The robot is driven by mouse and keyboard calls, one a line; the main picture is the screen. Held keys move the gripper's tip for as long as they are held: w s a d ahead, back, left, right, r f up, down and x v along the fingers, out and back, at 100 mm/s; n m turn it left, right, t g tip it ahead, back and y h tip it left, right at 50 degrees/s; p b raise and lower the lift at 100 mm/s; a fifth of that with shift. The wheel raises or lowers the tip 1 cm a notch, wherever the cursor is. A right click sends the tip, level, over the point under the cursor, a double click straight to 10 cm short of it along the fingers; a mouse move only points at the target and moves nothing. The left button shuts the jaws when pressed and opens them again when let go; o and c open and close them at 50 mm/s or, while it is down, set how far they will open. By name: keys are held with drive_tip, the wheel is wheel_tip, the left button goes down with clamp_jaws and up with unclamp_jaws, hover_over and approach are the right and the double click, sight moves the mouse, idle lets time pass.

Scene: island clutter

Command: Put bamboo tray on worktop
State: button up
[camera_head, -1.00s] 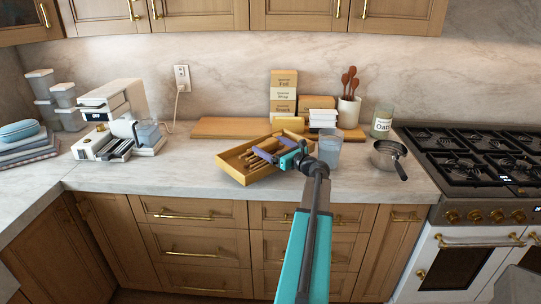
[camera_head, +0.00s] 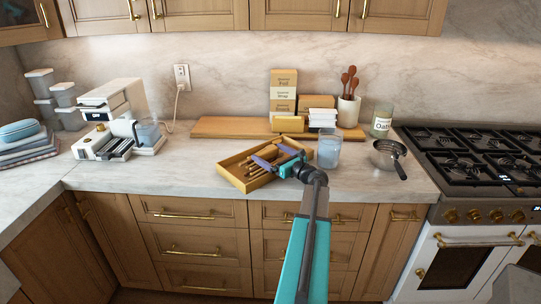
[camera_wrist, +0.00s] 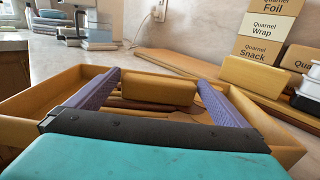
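The bamboo tray (camera_head: 233,178) is a shallow, light-wood tray with raised walls, near the middle of the pale marble worktop (camera_head: 190,178). It sits at an angle, near the worktop's front edge, and appears to rest on the surface. Several slim wooden utensils (camera_head: 254,163) lie in it. My gripper (camera_head: 275,155) reaches over the tray from its right side. In the wrist view its two purple fingers stand wide apart over the tray's inside, with a yellowish wooden piece (camera_wrist: 158,88) showing between them. Whether the fingers touch the tray I cannot tell.
A clear glass (camera_head: 329,152) stands just right of my gripper, and a metal saucepan (camera_head: 388,156) farther right by the stove. A board (camera_head: 230,127) with boxes lies behind the tray. Worktop is free left of it, up to the coffee machine (camera_head: 110,130).

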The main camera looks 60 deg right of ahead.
drive_tip(key=shift+r, duration=0.2)
drive_tip(key=b+v, duration=0.2)
drive_tip(key=v, duration=1)
idle(0.8)
